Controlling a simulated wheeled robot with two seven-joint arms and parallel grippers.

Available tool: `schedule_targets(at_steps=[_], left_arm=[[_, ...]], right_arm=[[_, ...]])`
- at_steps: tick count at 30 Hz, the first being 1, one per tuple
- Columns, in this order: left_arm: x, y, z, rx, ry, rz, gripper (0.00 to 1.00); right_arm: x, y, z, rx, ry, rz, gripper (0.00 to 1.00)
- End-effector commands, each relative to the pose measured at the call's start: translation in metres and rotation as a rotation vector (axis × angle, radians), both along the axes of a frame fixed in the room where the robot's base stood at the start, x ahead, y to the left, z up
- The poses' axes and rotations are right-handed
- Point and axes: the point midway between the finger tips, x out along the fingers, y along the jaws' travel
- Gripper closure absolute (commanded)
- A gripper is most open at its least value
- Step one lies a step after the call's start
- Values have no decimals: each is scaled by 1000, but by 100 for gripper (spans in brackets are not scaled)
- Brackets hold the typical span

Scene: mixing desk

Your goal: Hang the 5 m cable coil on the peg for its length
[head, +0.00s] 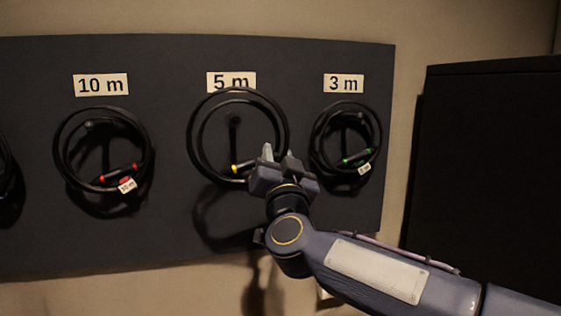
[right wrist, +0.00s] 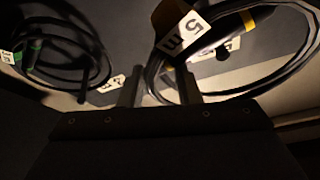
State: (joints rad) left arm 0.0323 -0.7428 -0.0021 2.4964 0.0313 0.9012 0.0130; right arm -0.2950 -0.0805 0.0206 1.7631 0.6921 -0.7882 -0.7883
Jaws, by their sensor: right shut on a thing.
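The 5 m cable coil (head: 198,158), black with a yellow band, is upright in front of the board under the 5 m label (head: 231,82). Its top overlaps the label's lower edge. My right gripper (head: 268,158) is shut on the coil's lower right side; its fingers (right wrist: 160,88) also show in the right wrist view. There the coil (right wrist: 290,72) carries a white 5 m tag (right wrist: 192,33), seen upside down. The 5 m peg (head: 234,120) appears inside the ring in the head view; I cannot tell whether it passes through. My left gripper is not in view.
A red-banded coil (head: 62,160) hangs under the 10 m label (head: 101,85). A green-banded coil (head: 316,150) hangs under the 3 m label (head: 344,84), close right of my gripper. Another coil is cut off at the left edge. A black cabinet (head: 490,160) stands at right.

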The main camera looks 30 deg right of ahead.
Motion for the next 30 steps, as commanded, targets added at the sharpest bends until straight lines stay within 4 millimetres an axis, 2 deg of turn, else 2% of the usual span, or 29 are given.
schedule_targets(at_steps=[30], left_arm=[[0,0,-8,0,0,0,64]], right_arm=[[56,-15,-3,0,-2,0,100]])
